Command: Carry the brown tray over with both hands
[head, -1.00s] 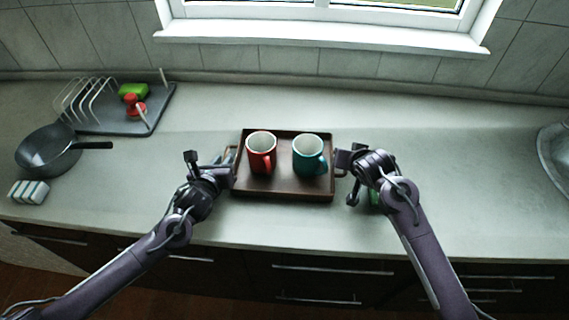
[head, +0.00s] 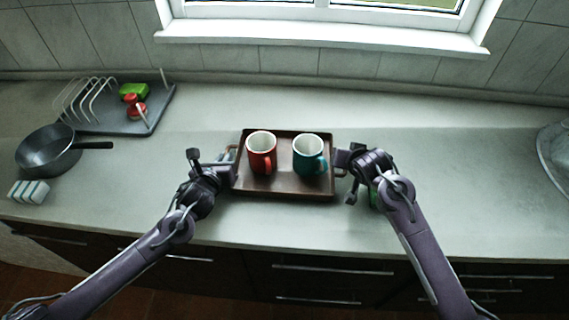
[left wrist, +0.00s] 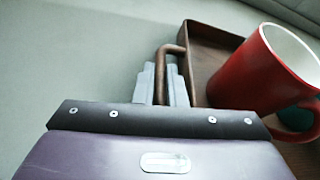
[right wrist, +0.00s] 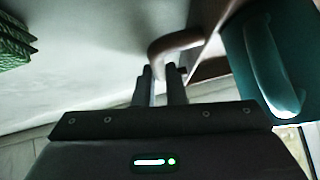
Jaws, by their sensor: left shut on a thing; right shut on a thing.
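The brown tray (head: 285,190) is in the middle of the counter in the head view. A red mug (head: 260,150) and a teal mug (head: 308,155) stand upright on it. My left gripper (head: 232,166) is at the tray's left side; in the left wrist view its fingers (left wrist: 165,85) are shut on the tray's brown handle (left wrist: 170,49). My right gripper (head: 340,160) is at the right side; in the right wrist view its fingers (right wrist: 162,85) are shut on the other handle (right wrist: 178,43). Whether the tray touches the counter is hard to tell.
A green thing (right wrist: 14,42) lies beside my right gripper. A sink (head: 556,155) is at far right. The counter between is clear.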

